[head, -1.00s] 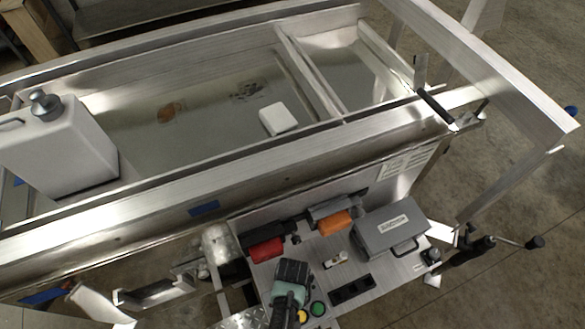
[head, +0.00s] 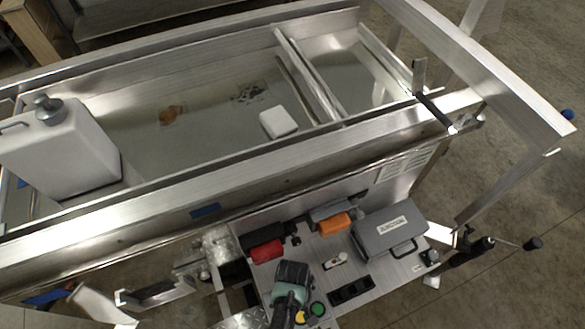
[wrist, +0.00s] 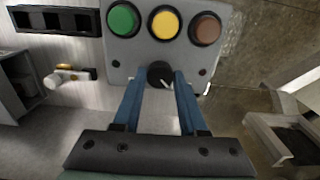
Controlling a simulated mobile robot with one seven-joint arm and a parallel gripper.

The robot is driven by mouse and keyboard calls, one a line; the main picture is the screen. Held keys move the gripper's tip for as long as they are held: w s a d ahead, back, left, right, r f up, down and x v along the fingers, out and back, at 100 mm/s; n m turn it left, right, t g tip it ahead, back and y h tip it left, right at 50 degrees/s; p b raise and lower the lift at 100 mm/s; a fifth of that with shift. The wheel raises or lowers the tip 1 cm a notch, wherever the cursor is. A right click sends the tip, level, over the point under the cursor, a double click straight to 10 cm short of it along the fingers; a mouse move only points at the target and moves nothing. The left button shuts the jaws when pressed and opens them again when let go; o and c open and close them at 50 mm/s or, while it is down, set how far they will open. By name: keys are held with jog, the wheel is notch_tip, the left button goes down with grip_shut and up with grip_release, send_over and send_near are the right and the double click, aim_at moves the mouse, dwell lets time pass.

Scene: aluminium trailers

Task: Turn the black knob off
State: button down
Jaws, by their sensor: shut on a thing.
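The black knob (wrist: 159,73) is on a grey control box (wrist: 185,57) in the wrist view, below the yellow button (wrist: 165,25). A small light mark shows at its lower edge. My gripper (wrist: 161,77) has its two blue fingers on either side of the knob, shut on it. In the head view the knob is hidden behind a dark and teal part of my arm's end, beside the green button (head: 317,309).
A green button (wrist: 123,19) and a brown-red button (wrist: 205,29) flank the yellow one. A white-tipped lever (wrist: 65,76) is at left. A grey case (head: 390,231), an orange item (head: 335,224) and a red item (head: 266,251) share the panel.

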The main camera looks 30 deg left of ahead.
jog(key=shift+c, duration=2.2)
grip_release()
notch_tip(320, 180, up, 13)
jog(key=shift+p, duration=0.35)
